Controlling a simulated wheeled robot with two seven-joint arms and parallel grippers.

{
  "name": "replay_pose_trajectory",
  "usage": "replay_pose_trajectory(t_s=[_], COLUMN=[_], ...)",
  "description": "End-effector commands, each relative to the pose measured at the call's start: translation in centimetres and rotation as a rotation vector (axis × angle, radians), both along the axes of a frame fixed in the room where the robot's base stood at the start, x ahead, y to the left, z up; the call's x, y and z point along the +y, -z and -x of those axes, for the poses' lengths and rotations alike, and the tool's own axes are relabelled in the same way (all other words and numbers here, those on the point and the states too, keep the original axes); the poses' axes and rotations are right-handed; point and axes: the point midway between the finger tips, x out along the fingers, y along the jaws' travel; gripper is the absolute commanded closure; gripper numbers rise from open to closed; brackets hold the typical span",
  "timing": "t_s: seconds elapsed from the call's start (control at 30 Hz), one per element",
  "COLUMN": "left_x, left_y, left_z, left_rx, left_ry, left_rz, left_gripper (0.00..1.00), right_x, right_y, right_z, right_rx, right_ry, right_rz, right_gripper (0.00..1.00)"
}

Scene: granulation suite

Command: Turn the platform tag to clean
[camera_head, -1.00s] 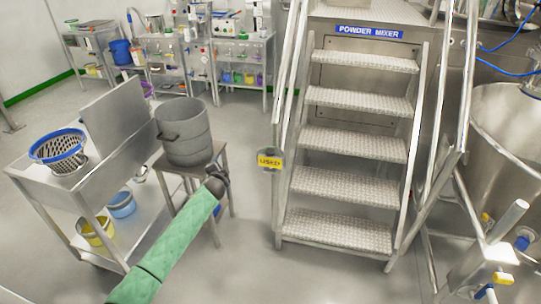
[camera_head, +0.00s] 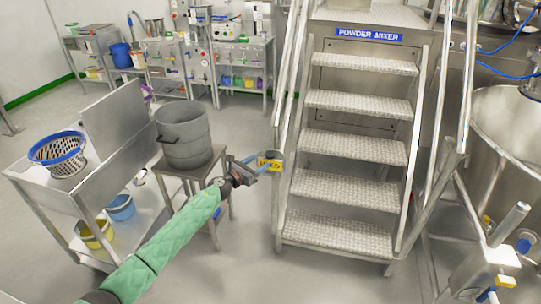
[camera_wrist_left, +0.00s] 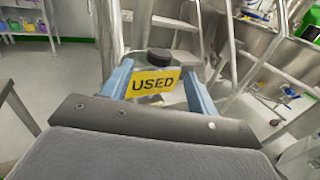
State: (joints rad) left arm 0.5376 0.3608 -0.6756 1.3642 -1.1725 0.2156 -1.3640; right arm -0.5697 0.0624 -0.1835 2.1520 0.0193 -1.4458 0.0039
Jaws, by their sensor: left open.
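The platform tag (camera_head: 269,163) is a small yellow plate at the left rail of the platform steps. In the left wrist view the tag (camera_wrist_left: 153,84) reads "USED" in black on yellow, with a dark round knob above it. My left gripper (camera_head: 262,164) reaches to the tag from the left. In the left wrist view its two blue fingers (camera_wrist_left: 157,80) stand apart, one at each side of the tag. I cannot tell whether either finger touches it. My right gripper is not in view.
The steel steps (camera_head: 350,147) marked "POWDER MIXER" rise just right of the tag. A grey bucket (camera_head: 184,138) on a stool stands close to my left arm. A steel cart (camera_head: 110,165) with a blue-rimmed basket (camera_head: 59,153) is further left. Floor is clear behind the stool.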

Motion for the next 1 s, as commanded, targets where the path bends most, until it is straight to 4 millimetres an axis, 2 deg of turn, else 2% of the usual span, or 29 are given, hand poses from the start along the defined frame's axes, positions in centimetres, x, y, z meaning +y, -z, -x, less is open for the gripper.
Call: replay_pose_trajectory(t_s=[0.17,0.7,1.0], left_x=[-0.5,-4.6,-5.1], left_y=[-0.2,-0.1,0.0], left_z=[-0.7,-5.2,-5.9], left_rx=[-0.011,-0.007,-0.007], left_ry=[-0.002,-0.004,-0.003], left_rz=[-0.009,-0.006,-0.006], left_gripper=[0.41,0.41,0.41], right_x=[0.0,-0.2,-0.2], right_y=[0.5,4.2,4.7], right_z=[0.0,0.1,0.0], right_rx=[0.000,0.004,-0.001], right_ry=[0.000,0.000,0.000], right_rz=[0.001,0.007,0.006], right_gripper=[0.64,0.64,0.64])
